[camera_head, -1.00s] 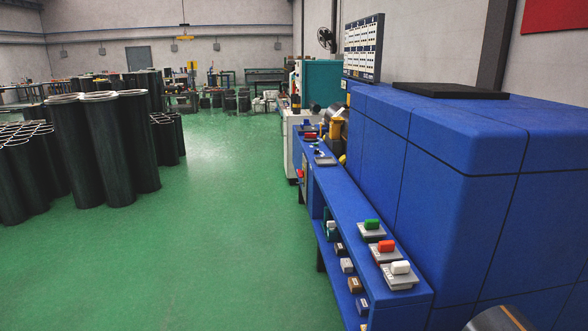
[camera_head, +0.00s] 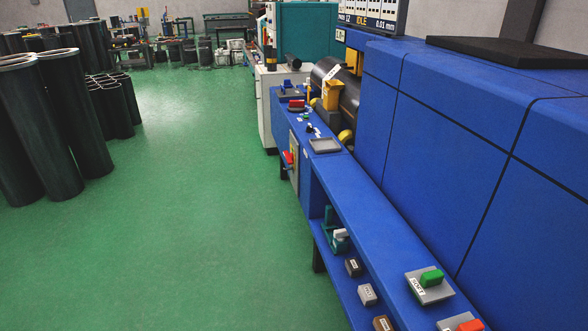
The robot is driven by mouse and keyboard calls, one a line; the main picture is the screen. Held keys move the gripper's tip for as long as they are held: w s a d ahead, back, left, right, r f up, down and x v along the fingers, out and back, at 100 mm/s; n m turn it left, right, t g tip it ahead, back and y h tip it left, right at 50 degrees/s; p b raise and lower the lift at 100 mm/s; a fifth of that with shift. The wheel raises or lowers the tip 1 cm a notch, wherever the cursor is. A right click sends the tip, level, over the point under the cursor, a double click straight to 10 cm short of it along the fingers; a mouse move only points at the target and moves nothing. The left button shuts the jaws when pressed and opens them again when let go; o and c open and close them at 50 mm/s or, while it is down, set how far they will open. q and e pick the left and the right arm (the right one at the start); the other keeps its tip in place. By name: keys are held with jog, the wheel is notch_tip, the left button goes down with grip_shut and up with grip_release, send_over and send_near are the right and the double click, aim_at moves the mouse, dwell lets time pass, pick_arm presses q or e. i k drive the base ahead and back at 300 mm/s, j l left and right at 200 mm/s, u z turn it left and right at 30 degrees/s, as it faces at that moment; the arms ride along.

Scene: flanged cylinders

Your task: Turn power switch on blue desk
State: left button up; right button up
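The blue desk (camera_head: 345,195) runs from the lower right toward the back, along the large blue machine. A red handle (camera_head: 288,157) sticks out from a pale panel (camera_head: 294,170) on the desk's aisle side; it may be the power switch, but no label is readable. On the desk top at the lower right, a green switch (camera_head: 431,278) sits on a grey labelled plate. A red switch (camera_head: 470,325) is beside it, cut off by the bottom edge. Neither of my grippers is in view.
Several small blocks (camera_head: 367,294) stand on the lower shelf. A grey tray (camera_head: 324,146) and small tools lie farther along the desk. Dark flanged cylinders (camera_head: 70,125) stand at the left. The green floor (camera_head: 200,220) between is clear.

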aim_at(289, 157)
jog(key=i+j, duration=0.2)
jog(key=i, duration=0.2)
jog(key=i+j, duration=0.25)
jog(key=i, duration=0.2)
jog(key=i+j+z, duration=0.3)
jog(key=i, duration=0.15)
jog(key=i+j+z, duration=0.3)
jog(key=i, duration=0.15)
